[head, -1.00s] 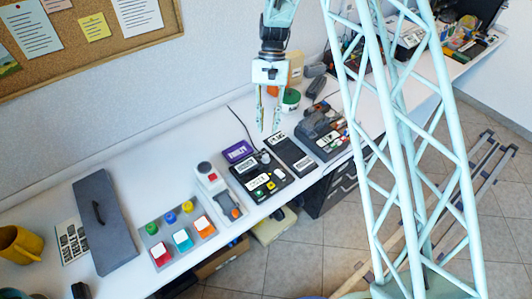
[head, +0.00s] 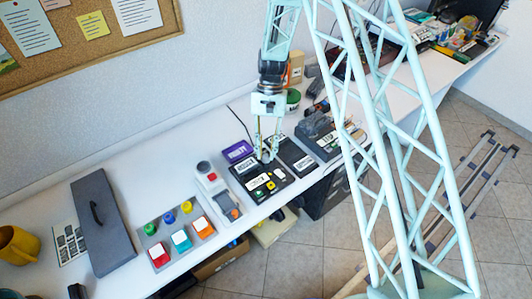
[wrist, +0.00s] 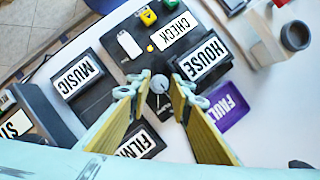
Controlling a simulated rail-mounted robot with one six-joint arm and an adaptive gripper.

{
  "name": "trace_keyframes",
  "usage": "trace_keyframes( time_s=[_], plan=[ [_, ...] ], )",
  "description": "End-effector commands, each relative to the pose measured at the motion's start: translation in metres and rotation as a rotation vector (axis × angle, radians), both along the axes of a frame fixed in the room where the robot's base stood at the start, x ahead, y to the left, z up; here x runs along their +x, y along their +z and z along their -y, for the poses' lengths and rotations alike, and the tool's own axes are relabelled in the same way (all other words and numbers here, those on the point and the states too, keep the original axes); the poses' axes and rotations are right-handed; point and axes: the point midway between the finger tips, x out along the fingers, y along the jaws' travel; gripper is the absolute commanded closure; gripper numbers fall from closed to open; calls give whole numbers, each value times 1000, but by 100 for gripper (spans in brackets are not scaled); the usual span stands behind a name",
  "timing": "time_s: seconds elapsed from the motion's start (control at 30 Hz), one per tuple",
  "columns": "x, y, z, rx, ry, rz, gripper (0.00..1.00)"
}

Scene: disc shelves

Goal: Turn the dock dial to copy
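The dock (head: 275,191) is a black panel on the white bench, with a yellow button and label plates. Its dial (wrist: 159,83) is a round grey knob, seen from above in the wrist view. My gripper (head: 266,156) is down at the dock's back edge. In the wrist view my gripper (wrist: 158,85) is open, with one yellow-padded finger on each side of the dial and a gap between. I cannot tell whether the tips are level with the knob or above it. The dial's setting and a "copy" mark cannot be read.
A grey button panel (head: 177,230) is further left.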

Motion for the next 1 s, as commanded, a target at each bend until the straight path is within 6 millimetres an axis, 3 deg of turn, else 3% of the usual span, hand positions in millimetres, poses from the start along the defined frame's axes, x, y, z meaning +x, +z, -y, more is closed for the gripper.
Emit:
trace_keyframes(
  time_s=[0.4,0.6,1.0],
  plan=[
    [-2,-3,0,0,0,0,81],
    [-2,-3,0,0,0,0,97],
    [-1,-3,-1,1,52,0,97]
  ],
)
